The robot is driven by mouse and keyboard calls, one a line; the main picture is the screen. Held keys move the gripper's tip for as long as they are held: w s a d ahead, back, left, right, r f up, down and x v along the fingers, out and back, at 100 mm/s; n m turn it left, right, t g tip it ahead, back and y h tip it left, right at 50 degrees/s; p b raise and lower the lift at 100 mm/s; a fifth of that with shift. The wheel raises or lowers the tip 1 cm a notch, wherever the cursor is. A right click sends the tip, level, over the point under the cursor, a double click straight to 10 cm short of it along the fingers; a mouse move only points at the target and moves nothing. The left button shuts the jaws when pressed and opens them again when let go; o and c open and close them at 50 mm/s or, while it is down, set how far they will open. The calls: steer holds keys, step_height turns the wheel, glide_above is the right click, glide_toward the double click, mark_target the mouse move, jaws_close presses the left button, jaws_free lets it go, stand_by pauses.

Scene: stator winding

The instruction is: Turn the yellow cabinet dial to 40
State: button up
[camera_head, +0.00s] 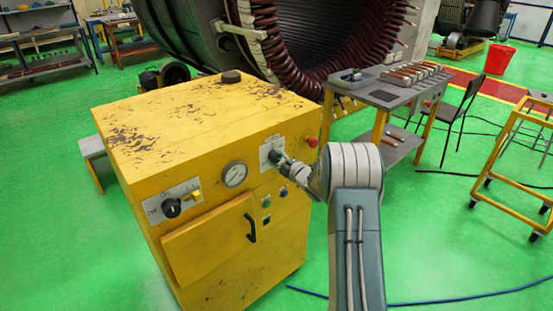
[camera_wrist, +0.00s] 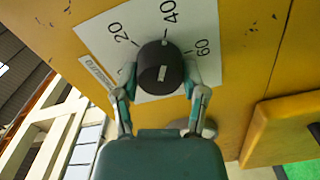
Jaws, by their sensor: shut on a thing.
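The yellow cabinet (camera_head: 190,130) stands left of centre in the head view, with a worn, scratched top. Its dial (camera_wrist: 160,68) is a black round knob on a white plate (camera_wrist: 100,35) marked 20, 40 and 60. A short white mark on the knob's face points roughly toward 40; its exact reading is hard to tell. My gripper (camera_wrist: 160,82) has one finger on each side of the knob and is shut on it. In the head view my gripper (camera_head: 280,160) reaches the plate on the cabinet's front, hiding most of the dial.
The cabinet front also has a pressure gauge (camera_head: 234,174), another black knob (camera_head: 171,207), a red button (camera_head: 312,141) and a door handle (camera_head: 251,228). A tool table (camera_head: 385,95) stands behind to the right, and a yellow trolley (camera_head: 515,185) at far right.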

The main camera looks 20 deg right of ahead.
steer(key=o, duration=1.1)
steer(key=shift+f, duration=0.4)
steer(key=shift+o, duration=0.2)
steer(key=shift+r, duration=0.15)
steer(key=shift+r, duration=0.1)
steer(key=v, duration=1.2)
